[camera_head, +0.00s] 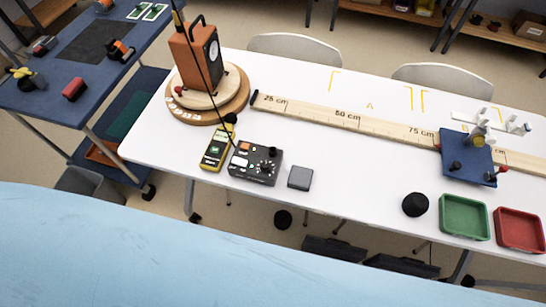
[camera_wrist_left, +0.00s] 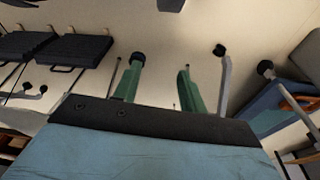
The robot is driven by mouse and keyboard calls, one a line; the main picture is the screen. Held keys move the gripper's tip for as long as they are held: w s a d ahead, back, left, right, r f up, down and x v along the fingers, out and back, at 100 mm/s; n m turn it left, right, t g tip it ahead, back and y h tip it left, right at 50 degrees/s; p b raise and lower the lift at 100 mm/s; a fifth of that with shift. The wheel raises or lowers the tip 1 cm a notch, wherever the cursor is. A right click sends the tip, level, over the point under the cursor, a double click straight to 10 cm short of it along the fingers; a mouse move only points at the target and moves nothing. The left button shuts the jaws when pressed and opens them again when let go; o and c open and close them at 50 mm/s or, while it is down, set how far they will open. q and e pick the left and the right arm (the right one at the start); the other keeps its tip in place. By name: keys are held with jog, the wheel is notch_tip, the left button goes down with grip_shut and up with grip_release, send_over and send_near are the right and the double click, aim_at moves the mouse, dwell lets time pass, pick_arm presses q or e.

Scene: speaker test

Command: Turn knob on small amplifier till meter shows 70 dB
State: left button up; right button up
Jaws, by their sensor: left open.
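The small amplifier (camera_head: 243,172) is a dark box with a round knob (camera_head: 267,167) and small buttons, near the front edge of the white table in the head view. The yellow handheld meter (camera_head: 213,154) lies just left of it; its reading is too small to make out. My left gripper (camera_wrist_left: 158,82) shows only in the left wrist view, with two green fingers apart and nothing between them. It is away from the amplifier, with floor and table legs behind it. My right gripper is not in view.
An orange speaker (camera_head: 190,62) stands on a round wooden turntable (camera_head: 237,98), with a dark cable or rod in front. A long ruler (camera_head: 315,113) lies behind the amplifier. A grey block (camera_head: 300,177) sits right of it. Green (camera_head: 464,217) and red (camera_head: 520,230) trays stand farther right.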

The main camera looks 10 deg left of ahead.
pick_arm(q)
jog(key=w+d+r+h+p, duration=0.15)
jog(key=w+d+r, duration=0.35)
jog(key=w+r, duration=0.6)
jog(key=w+d+r+m+h+p, duration=0.15)
jog(key=w+d+r, duration=0.35)
jog(key=r, duration=0.7)
jog(key=w+d+r+m+p, duration=0.1)
jog(key=w+d+r+p, duration=0.25)
jog(key=d+r, duration=0.65)
jog(key=n+g+y, duration=0.1)
jog(key=g+y, duration=0.1)
jog(key=y, duration=0.2)
send_near(265, 165)
notch_tip(265, 165, down, 9)
jog(key=shift+a+r+b, duration=0.1)
jog(key=shift+a+b, duration=0.05)
jog(key=shift+b, duration=0.3)
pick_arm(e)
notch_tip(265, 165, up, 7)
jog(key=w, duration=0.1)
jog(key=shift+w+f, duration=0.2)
pick_arm(q)
jog(key=shift+c, duration=0.2)
grip_shut()
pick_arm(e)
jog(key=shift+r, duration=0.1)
